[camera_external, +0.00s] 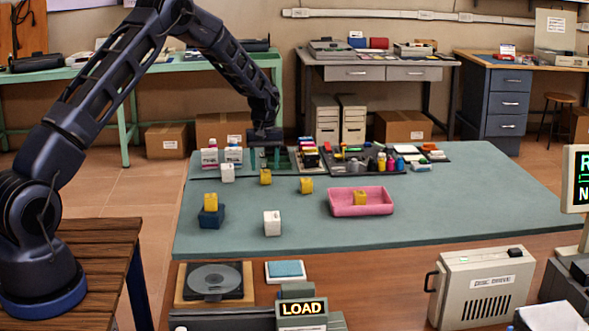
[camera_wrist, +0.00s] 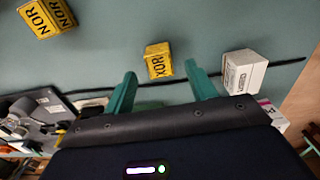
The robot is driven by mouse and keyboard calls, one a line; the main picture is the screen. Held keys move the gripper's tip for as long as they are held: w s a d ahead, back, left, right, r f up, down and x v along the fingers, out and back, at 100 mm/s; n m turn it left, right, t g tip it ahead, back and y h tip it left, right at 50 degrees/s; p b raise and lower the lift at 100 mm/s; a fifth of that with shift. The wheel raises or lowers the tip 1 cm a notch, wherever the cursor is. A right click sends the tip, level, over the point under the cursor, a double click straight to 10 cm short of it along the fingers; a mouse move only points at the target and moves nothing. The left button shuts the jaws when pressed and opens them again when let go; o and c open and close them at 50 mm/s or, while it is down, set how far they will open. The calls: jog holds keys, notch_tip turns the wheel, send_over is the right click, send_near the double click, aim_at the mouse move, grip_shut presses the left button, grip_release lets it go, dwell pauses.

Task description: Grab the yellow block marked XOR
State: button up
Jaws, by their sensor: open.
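The yellow block marked XOR (camera_wrist: 158,62) sits on the teal table mat, just ahead of and between the two teal fingers in the wrist view. In the external view the matching yellow block (camera_external: 265,177) stands at the mat's back left. My gripper (camera_external: 265,158) is above and behind that block, with its fingers pointing down. In the wrist view my gripper (camera_wrist: 161,73) is open, with nothing held. I cannot tell how high the fingertips are above the mat.
A yellow NOR block (camera_wrist: 47,17) and a white block (camera_wrist: 244,70) flank the XOR block. Other yellow blocks stand on a blue base (camera_external: 210,217) and in a pink tray (camera_external: 342,207). A white block (camera_external: 272,223) stands nearer. Parts trays (camera_external: 375,160) line the back.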

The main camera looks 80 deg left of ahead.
aim_at(265, 171)
notch_tip(265, 171, down, 4)
jog(key=shift+a, duration=0.15)
jog(key=c, duration=1.1)
jog(key=shift+o, duration=0.2)
jog(key=shift+r, duration=0.15)
